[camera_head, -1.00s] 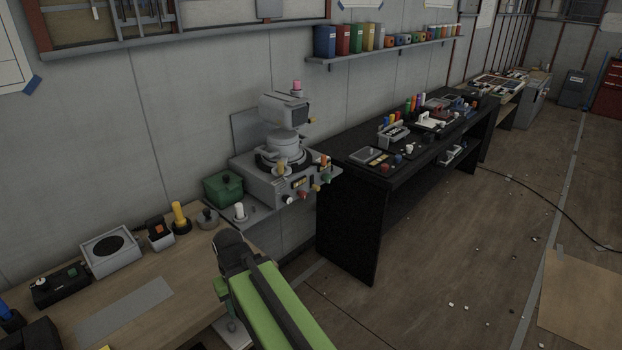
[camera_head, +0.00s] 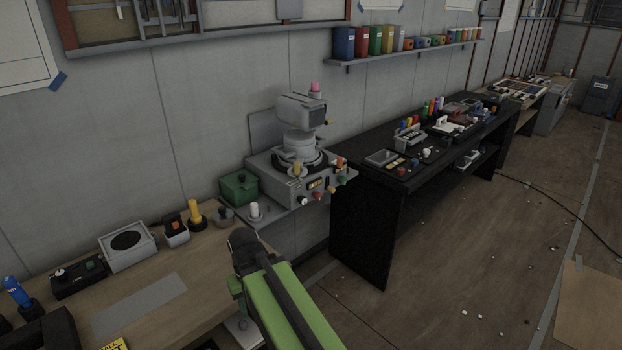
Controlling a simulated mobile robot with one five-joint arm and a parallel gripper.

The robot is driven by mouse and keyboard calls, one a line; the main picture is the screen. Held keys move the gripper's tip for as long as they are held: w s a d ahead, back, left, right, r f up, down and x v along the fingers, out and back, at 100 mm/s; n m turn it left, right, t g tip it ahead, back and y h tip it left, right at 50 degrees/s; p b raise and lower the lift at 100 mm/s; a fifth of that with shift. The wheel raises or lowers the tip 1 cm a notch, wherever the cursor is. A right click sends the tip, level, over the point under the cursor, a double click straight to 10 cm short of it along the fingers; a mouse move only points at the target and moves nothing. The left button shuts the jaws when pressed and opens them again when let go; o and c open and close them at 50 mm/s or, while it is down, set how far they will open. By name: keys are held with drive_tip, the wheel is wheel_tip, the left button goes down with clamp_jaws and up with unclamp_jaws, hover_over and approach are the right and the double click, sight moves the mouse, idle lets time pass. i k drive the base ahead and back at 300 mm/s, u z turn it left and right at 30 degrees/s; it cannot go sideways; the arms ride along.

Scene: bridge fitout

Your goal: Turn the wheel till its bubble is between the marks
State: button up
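A grey instrument (camera_head: 302,112) with a boxy head on a round column stands on a grey control box (camera_head: 274,180) against the wall. A dark ring or wheel (camera_head: 316,168) seems to circle the column's base, with yellow and orange knobs nearby. I cannot make out a bubble or marks at this distance. My green and black arm reaches in from the bottom, nearer to me than the instrument and apart from it.
The wooden bench (camera_head: 190,310) at left holds a blue joystick (camera_head: 18,292), a grey dial box (camera_head: 127,247) and a yellow-handled lever (camera_head: 196,212). A green box (camera_head: 239,188) stands beside the instrument. A black bench (camera_head: 360,235) is to the right. Open floor lies right.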

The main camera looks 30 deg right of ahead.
sight(317, 196)
drive_tip(key=u, duration=1.35)
drive_tip(key=k, duration=1.25)
drive_tip(key=z, duration=0.75)
drive_tip(key=i, duration=1)
